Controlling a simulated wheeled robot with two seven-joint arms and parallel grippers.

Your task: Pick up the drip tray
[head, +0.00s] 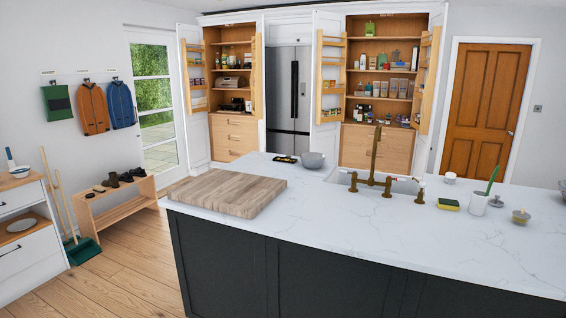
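I cannot pick out a drip tray for certain. A small dark flat tray (286,159) with yellowish bits on it lies at the far edge of the white island worktop (400,238), left of a grey bowl (312,160). It is too small to tell whether it is the drip tray. Dark appliances (236,104) stand on a shelf in the left open cupboard (232,60), too far away to make out parts. Neither of my grippers shows in the head view.
The island, with a wooden board (228,192), brass tap (376,160) and sponge (448,204), stands between me and the cupboards. Open cupboard doors with racks (195,75) jut out. A shoe bench (118,205) and broom (62,195) stand left; the floor (125,270) between is clear.

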